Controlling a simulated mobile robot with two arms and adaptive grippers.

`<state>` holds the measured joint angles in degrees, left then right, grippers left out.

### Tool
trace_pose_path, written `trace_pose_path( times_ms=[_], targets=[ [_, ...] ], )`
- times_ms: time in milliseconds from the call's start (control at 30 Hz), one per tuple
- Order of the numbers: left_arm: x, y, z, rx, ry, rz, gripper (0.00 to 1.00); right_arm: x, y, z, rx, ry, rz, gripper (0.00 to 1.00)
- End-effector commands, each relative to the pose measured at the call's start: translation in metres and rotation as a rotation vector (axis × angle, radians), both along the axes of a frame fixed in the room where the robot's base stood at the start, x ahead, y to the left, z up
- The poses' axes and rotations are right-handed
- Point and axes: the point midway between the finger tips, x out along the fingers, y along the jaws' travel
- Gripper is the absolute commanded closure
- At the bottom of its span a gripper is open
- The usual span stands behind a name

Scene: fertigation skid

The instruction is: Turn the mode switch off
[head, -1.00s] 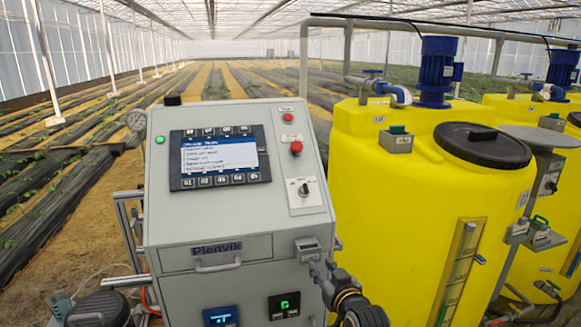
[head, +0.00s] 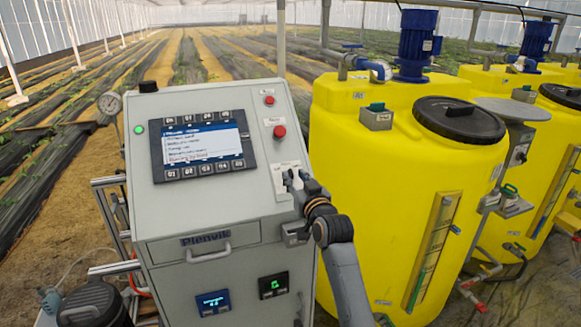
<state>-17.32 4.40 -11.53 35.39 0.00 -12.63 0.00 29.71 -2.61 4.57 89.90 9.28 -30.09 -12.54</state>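The mode switch sits on a small white plate (head: 279,176) at the right of the grey cabinet's sloped face. Its knob is mostly hidden behind my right gripper (head: 296,178), so I cannot read its position. The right gripper reaches in from the lower right, with its dark fingertips at the plate. Two fingertips show, but I cannot tell whether they touch or grip the knob. My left gripper is not in view.
The grey cabinet (head: 170,225) carries a screen (head: 204,145) with buttons, a red button (head: 279,131) above the switch plate, and a drawer handle (head: 208,254). A yellow tank (head: 375,190) stands close on the right. Open crop rows lie behind.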

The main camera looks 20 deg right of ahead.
Motion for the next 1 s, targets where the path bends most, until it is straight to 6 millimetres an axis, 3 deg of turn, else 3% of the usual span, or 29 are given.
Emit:
trace_pose_path(
  times_ms=[300, 767, 900, 1000],
  targets=[
    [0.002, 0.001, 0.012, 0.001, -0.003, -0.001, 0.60, 0.036, 0.001, 0.001, -0.001, 0.000, 0.000, 0.69],
    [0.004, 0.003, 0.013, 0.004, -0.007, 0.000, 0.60, 0.043, 0.001, 0.000, -0.001, 0.000, -0.001, 0.69],
    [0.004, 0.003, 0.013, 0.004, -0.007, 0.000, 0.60, 0.043, 0.001, 0.000, -0.001, 0.000, -0.001, 0.97],
    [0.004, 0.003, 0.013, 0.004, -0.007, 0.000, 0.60, 0.043, 0.001, 0.000, -0.001, 0.000, -0.001, 1.00]
  ],
)
